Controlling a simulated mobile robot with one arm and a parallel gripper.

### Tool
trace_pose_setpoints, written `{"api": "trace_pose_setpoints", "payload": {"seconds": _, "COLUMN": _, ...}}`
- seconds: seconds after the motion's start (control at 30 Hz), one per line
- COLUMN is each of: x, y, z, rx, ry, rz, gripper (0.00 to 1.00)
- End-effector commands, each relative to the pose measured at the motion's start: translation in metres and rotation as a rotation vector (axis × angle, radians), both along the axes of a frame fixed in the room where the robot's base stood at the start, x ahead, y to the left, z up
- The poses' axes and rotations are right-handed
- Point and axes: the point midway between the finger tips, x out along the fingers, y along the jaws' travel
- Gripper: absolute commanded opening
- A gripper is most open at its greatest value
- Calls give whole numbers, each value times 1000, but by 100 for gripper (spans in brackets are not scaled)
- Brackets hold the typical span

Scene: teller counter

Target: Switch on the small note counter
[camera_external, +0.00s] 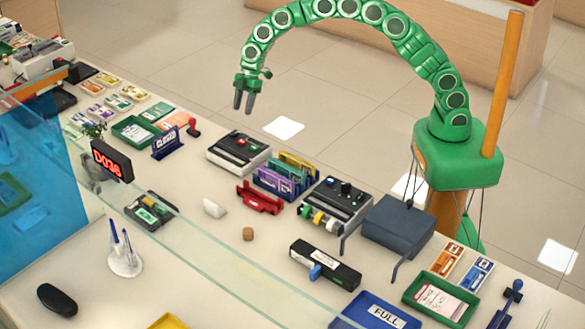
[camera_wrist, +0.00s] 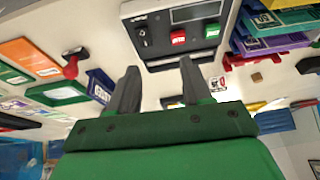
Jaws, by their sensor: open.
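My gripper (camera_external: 243,103) is open and empty, hanging high above the far edge of the counter. Its two fingers also show in the wrist view (camera_wrist: 159,88), apart. A grey machine with a dark top (camera_external: 238,152) sits below and beyond the fingertips. In the wrist view this machine (camera_wrist: 160,52) shows a dark display, a red button (camera_wrist: 178,38), a green button (camera_wrist: 212,31) and a small black switch (camera_wrist: 143,38). A smaller dark device with green notes (camera_external: 152,211) lies nearer the glass. No label tells which one is the small note counter.
Coloured folders (camera_external: 285,176) and a red holder (camera_external: 260,198) stand right of the grey machine. A red-handled stamp (camera_external: 191,127) and blue sign (camera_external: 168,143) stand left. Another machine with knobs (camera_external: 335,205) is farther right. A glass screen edge crosses the counter.

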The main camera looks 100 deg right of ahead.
Motion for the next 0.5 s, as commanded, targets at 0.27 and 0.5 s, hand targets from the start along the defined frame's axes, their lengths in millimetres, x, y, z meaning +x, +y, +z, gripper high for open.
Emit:
{"api": "trace_pose_setpoints", "payload": {"seconds": 0.27, "x": 14, "y": -19, "z": -20, "rx": -17, "ry": -20, "rz": 10, "gripper": 49}}
{"api": "trace_pose_setpoints", "payload": {"seconds": 0.5, "x": 17, "y": -15, "z": -31, "rx": -17, "ry": -19, "rz": 11, "gripper": 49}}
